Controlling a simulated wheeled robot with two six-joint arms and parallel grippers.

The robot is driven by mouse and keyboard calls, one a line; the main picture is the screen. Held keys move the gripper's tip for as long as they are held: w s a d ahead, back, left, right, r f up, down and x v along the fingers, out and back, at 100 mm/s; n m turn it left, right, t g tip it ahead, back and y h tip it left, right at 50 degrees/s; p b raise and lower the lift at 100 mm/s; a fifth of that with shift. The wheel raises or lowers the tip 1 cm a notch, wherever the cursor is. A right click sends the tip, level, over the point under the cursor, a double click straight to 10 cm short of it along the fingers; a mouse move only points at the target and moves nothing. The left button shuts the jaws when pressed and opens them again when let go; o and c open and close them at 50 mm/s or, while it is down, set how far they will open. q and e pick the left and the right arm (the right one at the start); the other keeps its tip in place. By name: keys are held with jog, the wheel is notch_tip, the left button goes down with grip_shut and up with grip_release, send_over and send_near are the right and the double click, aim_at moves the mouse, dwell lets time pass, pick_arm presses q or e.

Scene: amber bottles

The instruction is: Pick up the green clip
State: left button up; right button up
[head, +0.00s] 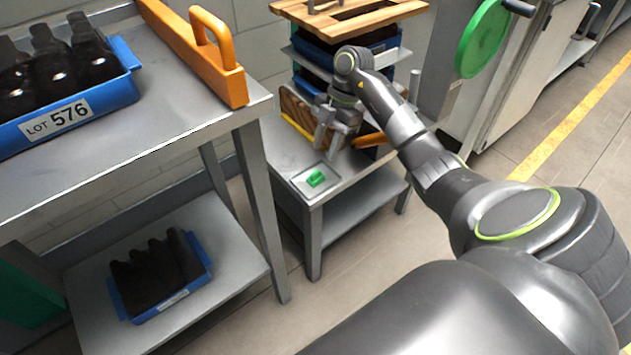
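The green clip (316,178) lies in a shallow metal tray (331,181) at the front corner of a small metal table. My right gripper (327,146) reaches in from the right and points down, above and behind the clip, apart from it. Its two fingers look spread with nothing visible between them. My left gripper is not in view.
Blue crates (347,62) with a wooden top (350,18) are stacked behind my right gripper. An orange-handled piece (203,50) stands on the left bench (150,125), beside a blue crate of dark bottles (60,122). Another bottle crate (172,303) sits below.

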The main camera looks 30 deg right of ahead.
aim_at(316, 172)
jog(key=b+x, duration=0.1)
jog(key=x, duration=0.5)
jog(key=shift+f, duration=0.25)
jog(key=shift+a+f, duration=0.15)
jog(key=shift+f, duration=0.1)
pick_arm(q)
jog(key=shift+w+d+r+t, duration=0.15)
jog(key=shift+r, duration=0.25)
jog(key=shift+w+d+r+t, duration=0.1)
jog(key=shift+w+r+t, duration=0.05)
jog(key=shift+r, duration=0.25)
pick_arm(e)
grip_shut()
